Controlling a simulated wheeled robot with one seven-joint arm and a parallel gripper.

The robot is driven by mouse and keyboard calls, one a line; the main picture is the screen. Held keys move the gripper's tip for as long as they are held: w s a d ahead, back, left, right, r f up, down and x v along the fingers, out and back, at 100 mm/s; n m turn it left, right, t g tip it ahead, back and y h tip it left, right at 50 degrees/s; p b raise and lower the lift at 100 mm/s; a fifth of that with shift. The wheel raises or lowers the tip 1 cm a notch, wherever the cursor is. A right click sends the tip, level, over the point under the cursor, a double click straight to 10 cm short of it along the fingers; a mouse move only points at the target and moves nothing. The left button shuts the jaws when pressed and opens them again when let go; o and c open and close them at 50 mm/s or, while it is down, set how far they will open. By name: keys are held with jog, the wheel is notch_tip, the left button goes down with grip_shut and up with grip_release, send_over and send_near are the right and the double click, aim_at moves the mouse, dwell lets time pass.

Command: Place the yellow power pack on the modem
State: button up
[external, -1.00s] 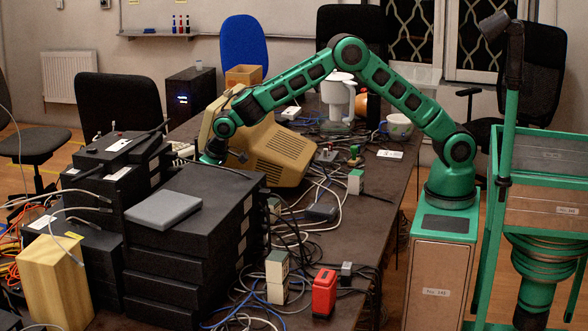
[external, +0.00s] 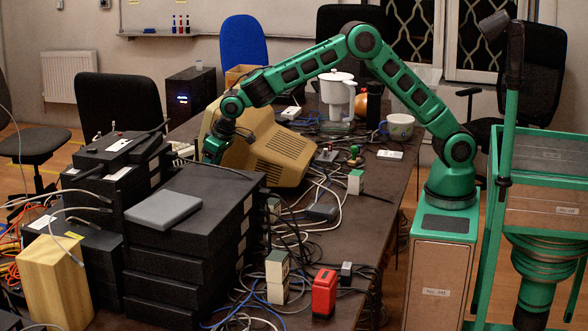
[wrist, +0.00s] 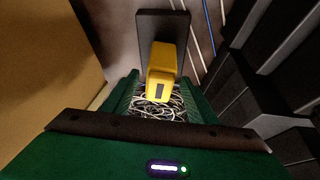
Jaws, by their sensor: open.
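The yellow power pack (wrist: 163,70) shows in the wrist view, just ahead of my gripper (wrist: 160,90) and roughly centred between its green fingers. The fingers are open; I see no grip on the pack. A dark flat slab (wrist: 150,24) lies behind or under the pack; I cannot tell whether they touch. In the external view my gripper (external: 214,150) points down between the beige monitor and the black stack, its tips partly hidden. The pack is hidden there. No thing is clearly identifiable as the modem; a flat grey box (external: 163,209) lies on the black stack.
The beige monitor (external: 275,150) stands close to the gripper's right, and the tall black stack (external: 190,262) stands in front. Loose pale cables (wrist: 155,104) lie between the fingers in the wrist view. A red device (external: 324,292) and more cables crowd the table's front.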

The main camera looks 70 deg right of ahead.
jog(key=v, duration=0.5)
jog(key=shift+s+r, duration=0.1)
jog(key=shift+r, duration=0.1)
